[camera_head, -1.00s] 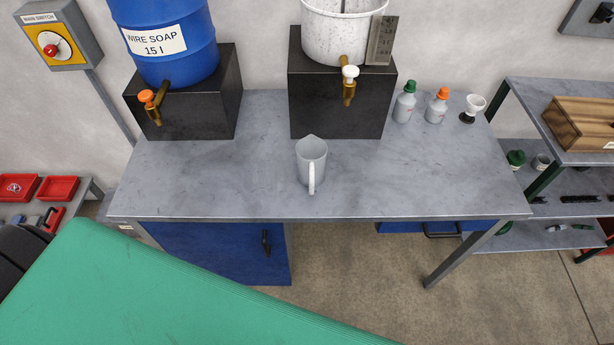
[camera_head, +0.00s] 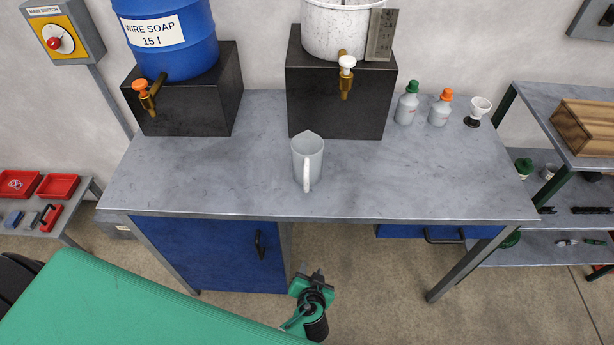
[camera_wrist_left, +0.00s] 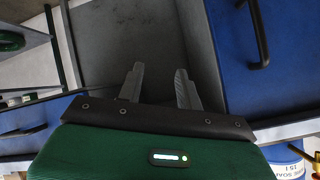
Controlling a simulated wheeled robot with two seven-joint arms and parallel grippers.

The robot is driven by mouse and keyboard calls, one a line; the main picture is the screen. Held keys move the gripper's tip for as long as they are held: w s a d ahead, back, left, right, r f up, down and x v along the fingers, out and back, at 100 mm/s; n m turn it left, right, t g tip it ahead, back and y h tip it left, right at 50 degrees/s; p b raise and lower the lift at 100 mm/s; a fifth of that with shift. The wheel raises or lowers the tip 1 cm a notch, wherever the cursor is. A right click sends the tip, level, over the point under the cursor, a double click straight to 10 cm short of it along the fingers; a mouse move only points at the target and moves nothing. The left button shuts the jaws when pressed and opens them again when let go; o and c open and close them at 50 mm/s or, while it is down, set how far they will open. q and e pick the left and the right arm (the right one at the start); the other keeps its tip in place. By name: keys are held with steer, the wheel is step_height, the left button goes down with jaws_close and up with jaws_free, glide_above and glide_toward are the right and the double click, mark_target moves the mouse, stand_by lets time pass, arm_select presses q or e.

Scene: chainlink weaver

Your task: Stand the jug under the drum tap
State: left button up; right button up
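A pale grey jug (camera_head: 308,160) stands upright on the grey workbench (camera_head: 200,185), its white handle toward me. The blue drum (camera_head: 170,50), labelled "WIRE SOAP 15 l", sits on a black block at the back left. Its brass drum tap (camera_head: 147,98) with an orange knob hangs over the block's front edge, left of the jug. My left gripper (camera_head: 312,272) is in front of the bench and below its top, apart from the jug. In the left wrist view its two fingers (camera_wrist_left: 158,88) are spread with nothing between them. My right gripper is not in view.
A white bucket (camera_head: 335,30) with a white-knobbed tap (camera_head: 346,78) stands on another black block (camera_head: 325,110) behind the jug. The bench between the jug and the drum tap is clear.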

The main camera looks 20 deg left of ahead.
arm_select(q)
step_height(320, 180, up, 13)
steer(key=w+d+n+t+y+b, duration=0.1)
steer(key=w+n+t+y, duration=0.1)
steer(key=w+n+t, duration=0.1)
steer(key=n+t+y, duration=0.2)
steer(key=n+y, duration=0.1)
steer(key=n, duration=0.1)
glide_toward(307, 180)
steer(key=x, duration=0.1)
steer(key=p+x, duration=0.1)
steer(key=x, duration=0.1)
steer(key=p+x, duration=0.1)
steer(key=shift+w+a+r, duration=0.15)
steer(key=shift+a+r, duration=0.15)
steer(key=shift+a, duration=0.05)
steer(key=shift+w+a+f, duration=0.1)
steer(key=shift+w+a, duration=0.15)
steer(key=shift+w, duration=0.25)
steer(key=p+x, duration=0.3)
steer(key=x, duration=0.1)
steer(key=shift+w+d+f+p, duration=0.1)
steer(key=shift+w+p, duration=0.2)
steer(key=shift+p, duration=0.05)
steer(key=shift+w+f, duration=0.15)
steer(key=shift+w, duration=0.15)
jaws_close()
